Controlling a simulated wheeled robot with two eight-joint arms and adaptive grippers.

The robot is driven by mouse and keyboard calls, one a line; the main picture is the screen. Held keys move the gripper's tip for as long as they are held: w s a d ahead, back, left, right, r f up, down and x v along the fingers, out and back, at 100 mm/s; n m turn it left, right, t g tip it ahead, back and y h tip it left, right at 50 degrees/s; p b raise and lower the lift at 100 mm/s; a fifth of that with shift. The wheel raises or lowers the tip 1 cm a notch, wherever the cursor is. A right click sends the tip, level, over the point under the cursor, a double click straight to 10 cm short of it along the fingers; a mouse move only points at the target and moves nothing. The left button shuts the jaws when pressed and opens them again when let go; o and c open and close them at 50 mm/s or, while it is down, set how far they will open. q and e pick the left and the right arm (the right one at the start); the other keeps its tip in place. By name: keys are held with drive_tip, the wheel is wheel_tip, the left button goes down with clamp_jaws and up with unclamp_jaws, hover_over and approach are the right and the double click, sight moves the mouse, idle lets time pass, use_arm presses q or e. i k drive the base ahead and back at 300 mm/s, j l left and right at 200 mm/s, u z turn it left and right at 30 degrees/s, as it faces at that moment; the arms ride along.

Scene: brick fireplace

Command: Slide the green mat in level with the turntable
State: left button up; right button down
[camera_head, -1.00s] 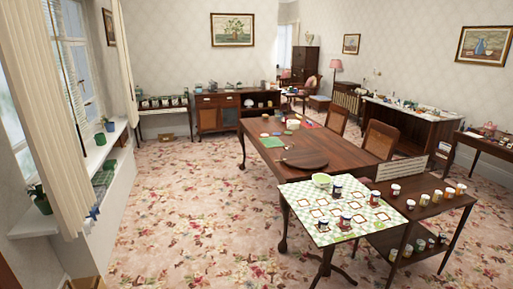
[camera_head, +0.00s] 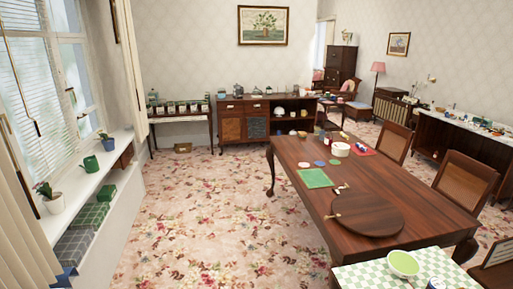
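The green mat (camera_head: 315,178) lies flat on the dark wooden dining table (camera_head: 405,184), near its left edge. The turntable (camera_head: 368,214) is a round dark wooden disc on the same table, nearer to me and to the right of the mat. The two are apart, with a small light-coloured item (camera_head: 341,189) in the space between them. Neither of my grippers shows in the view.
A checked table (camera_head: 365,275) with a green bowl (camera_head: 403,263) stands at the near right. Chairs line the table's right side. Patterned carpet on the left is open.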

sight(313, 178)
drive_tip(key=i+j, duration=0.1)
drive_tip(key=i, duration=2)
drive_tip(key=i+z, duration=0.4)
drive_tip(key=i+j+z, duration=0.25)
drive_tip(key=i+z, duration=0.15)
drive_tip(key=i+j+z, duration=0.75)
drive_tip(key=i+j, duration=0.1)
